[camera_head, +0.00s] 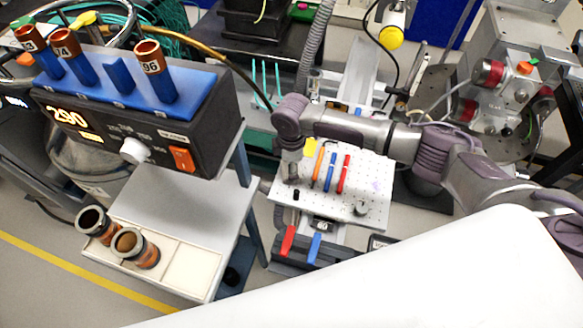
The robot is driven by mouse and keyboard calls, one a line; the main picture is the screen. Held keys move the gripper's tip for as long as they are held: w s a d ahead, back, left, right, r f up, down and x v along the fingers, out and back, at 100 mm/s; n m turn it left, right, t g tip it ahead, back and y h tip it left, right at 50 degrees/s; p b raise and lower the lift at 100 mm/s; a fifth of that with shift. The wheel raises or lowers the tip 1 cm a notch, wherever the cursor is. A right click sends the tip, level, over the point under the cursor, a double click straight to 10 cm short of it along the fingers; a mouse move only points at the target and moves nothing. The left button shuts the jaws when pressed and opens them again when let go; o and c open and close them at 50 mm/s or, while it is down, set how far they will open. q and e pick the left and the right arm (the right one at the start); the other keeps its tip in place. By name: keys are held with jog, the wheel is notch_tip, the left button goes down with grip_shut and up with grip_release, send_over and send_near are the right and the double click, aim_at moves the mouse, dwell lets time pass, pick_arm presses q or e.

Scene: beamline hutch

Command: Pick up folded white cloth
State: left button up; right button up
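I cannot make out a folded white cloth in the head view. My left gripper is not in view.
Orange, blue and red rods (330,172) lie on the board. At left, a control box (130,125) with a blue vial rack stands above a grey table (195,205). Metal equipment (510,75) is at right.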

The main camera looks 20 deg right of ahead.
jog(key=shift+r, duration=0.4)
jog(key=r, duration=0.1)
jog(key=r+b, duration=0.1)
jog(key=d+r, duration=0.1)
jog(key=shift+s+r, duration=0.3)
jog(key=shift+r, duration=0.05)
jog(key=s+d+r+b, duration=0.2)
jog(key=s+d+r, duration=0.4)
jog(key=s+d, duration=0.1)
jog(key=shift+d+r, duration=0.25)
jog(key=shift+d, duration=0.2)
